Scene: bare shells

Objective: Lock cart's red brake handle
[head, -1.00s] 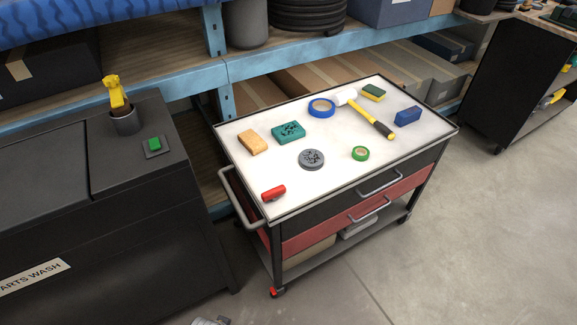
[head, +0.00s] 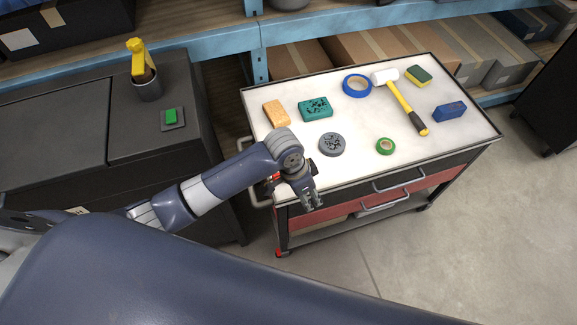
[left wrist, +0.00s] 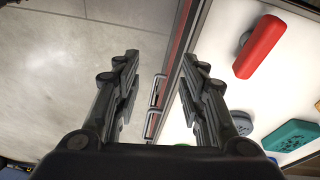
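The cart (head: 350,148) has a white top and a black and red front. A red handle (head: 274,177) at its near left corner is mostly hidden by my arm in the head view. In the left wrist view the red handle (left wrist: 261,46) shows as a smooth bar on the white top, right of the fingers. My left gripper (head: 312,206) points down at the cart's front edge, beside the handle and apart from it. In the left wrist view the left gripper (left wrist: 157,85) is open and empty. A small red part (head: 281,253) shows at the near left caster. My right gripper is not seen.
A wooden block (head: 276,113), a teal block (head: 315,108), a grey disc (head: 332,144), tape rolls, a mallet (head: 402,98) and a sponge lie on the cart. A dark parts washer (head: 60,130) stands left.

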